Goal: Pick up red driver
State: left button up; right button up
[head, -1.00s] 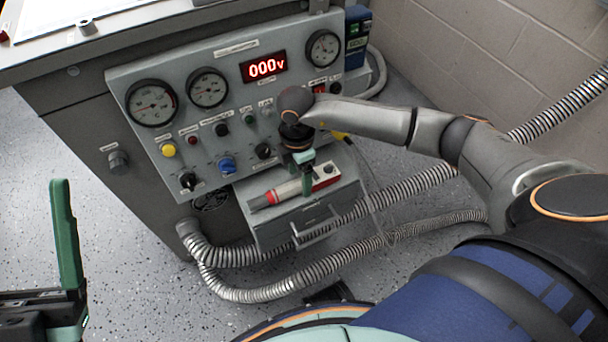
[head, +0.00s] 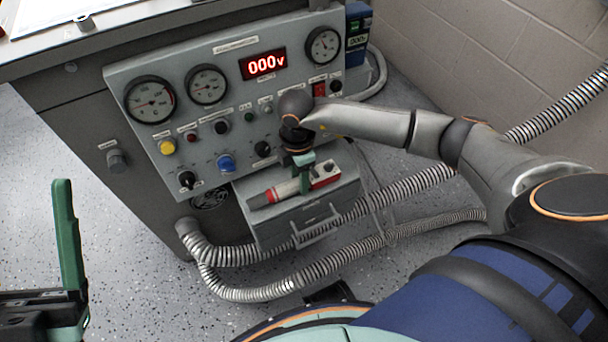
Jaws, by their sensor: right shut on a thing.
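The red driver (head: 274,193), with a red end and a pale body, lies slantwise in the pulled-out grey drawer (head: 312,214) under the control panel. My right gripper (head: 304,184) points down over the drawer and is shut on the driver near the middle of its length. The fingers hide part of the driver, which still seems to lie at drawer level. My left gripper (head: 68,250) is at the lower left, far from the drawer. One green finger stands upright with clear space beside it; the other finger is out of view.
The control panel (head: 220,130) with gauges, knobs and a red "000v" display rises just behind the drawer. A ribbed metal hose (head: 270,293) loops on the floor below and in front of the drawer. A block wall (head: 490,50) stands at the right. The floor at the left is clear.

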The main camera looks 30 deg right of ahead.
pick_arm(q)
jog(key=shift+r, duration=0.2)
pick_arm(e)
jog(key=shift+r, duration=0.25)
grip_shut()
jog(key=shift+s+r+p, duration=0.15)
jog(key=shift+r+p, duration=0.5)
jog(key=shift+p, duration=0.05)
notch_tip(320, 180, up, 6)
jog(key=shift+f+p, duration=0.15)
jog(key=shift+p, duration=1.1)
pick_arm(q)
jog(key=r+p, duration=0.1)
jog(key=r+y+p, duration=0.1)
jog(key=r, duration=0.1)
jog(key=w+r+y+p, duration=0.1)
jog(key=r, duration=0.1)
jog(key=shift+a+r, duration=0.2)
jog(key=shift+a, duration=0.2)
pick_arm(e)
jog(key=s+a, duration=0.1)
jog(key=s, duration=1.8)
jog(key=shift+s+f, duration=0.2)
jog(key=shift+s, duration=0.15)
jog(key=shift+a, duration=0.1)
